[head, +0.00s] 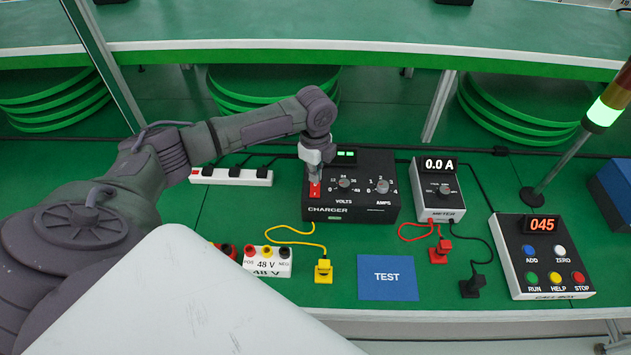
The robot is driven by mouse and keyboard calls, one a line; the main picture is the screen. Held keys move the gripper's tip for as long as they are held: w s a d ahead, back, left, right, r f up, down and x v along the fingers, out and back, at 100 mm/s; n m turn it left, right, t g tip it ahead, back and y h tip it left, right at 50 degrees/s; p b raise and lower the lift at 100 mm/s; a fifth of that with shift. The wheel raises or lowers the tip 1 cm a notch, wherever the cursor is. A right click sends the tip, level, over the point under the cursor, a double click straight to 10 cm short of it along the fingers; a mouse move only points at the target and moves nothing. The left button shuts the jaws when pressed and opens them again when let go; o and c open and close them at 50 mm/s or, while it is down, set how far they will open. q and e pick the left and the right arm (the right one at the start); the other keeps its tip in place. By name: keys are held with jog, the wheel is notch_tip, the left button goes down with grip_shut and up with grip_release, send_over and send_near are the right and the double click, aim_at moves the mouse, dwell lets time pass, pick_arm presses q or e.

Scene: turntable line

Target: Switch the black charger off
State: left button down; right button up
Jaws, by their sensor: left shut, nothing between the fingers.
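The black charger (369,210) stands on the green bench near the middle. It has a volts knob (344,185), an amps knob (382,186) and a small lit green display (346,155). A red switch (314,190) sits at its left end. My left gripper (315,174) is shut and empty, pointing down right above the red switch. It partly hides the switch, and I cannot tell whether they touch. My right gripper is not in view.
A white meter (439,190) reading 0.0 A stands right of the charger. A call box (542,255) and a light pole (564,160) are further right. A white power strip (231,176) lies behind left. A 48 V terminal block (266,262) and blue TEST mat (388,278) lie in front.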

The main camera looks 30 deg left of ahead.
aim_at(315, 185)
pick_arm(q)
jog(key=shift+f+b, duration=0.4)
jog(key=shift+f, duration=0.7)
dwell(0.3)
jog(key=shift+r, duration=0.1)
notch_tip(315, 185, up, 7)
jog(key=p, duration=0.8)
dwell(0.4)
